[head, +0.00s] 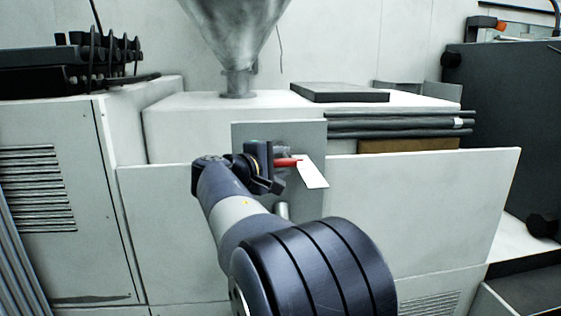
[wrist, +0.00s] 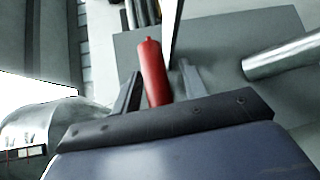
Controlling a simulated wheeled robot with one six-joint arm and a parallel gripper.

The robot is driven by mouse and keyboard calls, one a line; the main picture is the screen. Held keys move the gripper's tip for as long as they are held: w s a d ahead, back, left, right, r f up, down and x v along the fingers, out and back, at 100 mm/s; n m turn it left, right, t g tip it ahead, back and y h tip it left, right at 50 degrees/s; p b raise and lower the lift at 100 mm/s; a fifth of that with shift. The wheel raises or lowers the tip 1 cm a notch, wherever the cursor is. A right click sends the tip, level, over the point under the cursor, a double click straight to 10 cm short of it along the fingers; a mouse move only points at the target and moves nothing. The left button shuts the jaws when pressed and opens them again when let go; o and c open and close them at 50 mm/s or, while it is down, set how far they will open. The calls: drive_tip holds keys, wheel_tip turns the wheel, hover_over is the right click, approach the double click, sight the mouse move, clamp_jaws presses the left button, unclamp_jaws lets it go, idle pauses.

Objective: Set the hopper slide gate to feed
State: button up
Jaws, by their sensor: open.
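A red handle (head: 287,162) sticks out in front of a grey plate (head: 308,133) on the machine's front, below the metal hopper (head: 235,35). A white tag (head: 312,172) hangs beside the handle. My gripper (head: 268,167) is at the handle and hides part of it and of the plate. In the wrist view the red handle (wrist: 152,70) lies between the two open fingers of my gripper (wrist: 161,74), with a gap visible on the right side. Contact on the left cannot be told. The slide gate itself cannot be made out.
A short metal cylinder (wrist: 283,58) juts out close to the right of the fingers. Dark rods (head: 390,124) lie on the machine to the right, near a dark flat slab (head: 338,93). A grey cabinet with vents (head: 60,200) stands left.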

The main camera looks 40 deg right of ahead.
drive_tip(key=shift+s, duration=0.1)
drive_tip(key=shift+c, duration=0.3)
clamp_jaws()
